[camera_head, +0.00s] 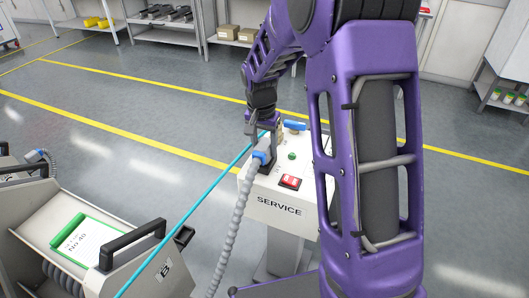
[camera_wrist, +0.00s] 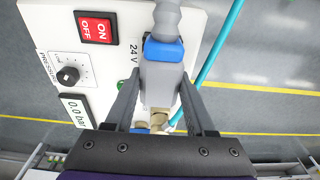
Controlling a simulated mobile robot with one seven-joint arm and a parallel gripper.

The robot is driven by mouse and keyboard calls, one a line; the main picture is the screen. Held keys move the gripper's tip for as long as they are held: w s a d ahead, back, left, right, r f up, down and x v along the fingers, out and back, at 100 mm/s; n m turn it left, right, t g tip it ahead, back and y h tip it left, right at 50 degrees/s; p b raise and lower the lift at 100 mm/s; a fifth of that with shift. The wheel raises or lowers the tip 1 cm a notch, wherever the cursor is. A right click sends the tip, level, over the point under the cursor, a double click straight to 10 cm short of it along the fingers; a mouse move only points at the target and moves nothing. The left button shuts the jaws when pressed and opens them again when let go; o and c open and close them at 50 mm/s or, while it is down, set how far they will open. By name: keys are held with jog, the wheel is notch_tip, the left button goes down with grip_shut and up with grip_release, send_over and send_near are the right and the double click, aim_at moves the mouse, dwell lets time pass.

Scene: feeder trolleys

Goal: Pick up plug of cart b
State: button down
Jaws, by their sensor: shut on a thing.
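My gripper (camera_head: 260,138) is above the left side of the white SERVICE box. In the wrist view my gripper (camera_wrist: 162,90) has its two dark fingers shut on the grey body of the plug (camera_wrist: 160,82). The plug has a blue collar and a grey corrugated hose. In the head view the plug's blue collar (camera_head: 263,157) shows just below my fingers, and the hose (camera_head: 228,250) hangs down from it. The plug's front end is partly hidden, and I cannot tell whether it touches the box. Cart B (camera_head: 150,275), marked with its letter, stands at the lower left.
The SERVICE box (camera_head: 262,204) carries a red switch (camera_head: 290,182), a dial (camera_wrist: 68,75) and a pressure display (camera_wrist: 77,110). A teal line (camera_head: 190,213) runs diagonally past the hose. Shelves (camera_head: 165,35) stand at the back. The floor behind the box is clear.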

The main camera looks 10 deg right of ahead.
aim_at(264, 143)
jog(key=shift+r, duration=0.1)
dwell(0.3)
notch_tip(264, 143, up, 9)
jog(key=shift+r+p, duration=0.2)
jog(key=shift+p, duration=0.8)
notch_tip(264, 143, up, 4)
jog(key=shift+f+p, duration=0.25)
jog(key=shift+p, duration=1)
jog(key=shift+f, duration=0.1)
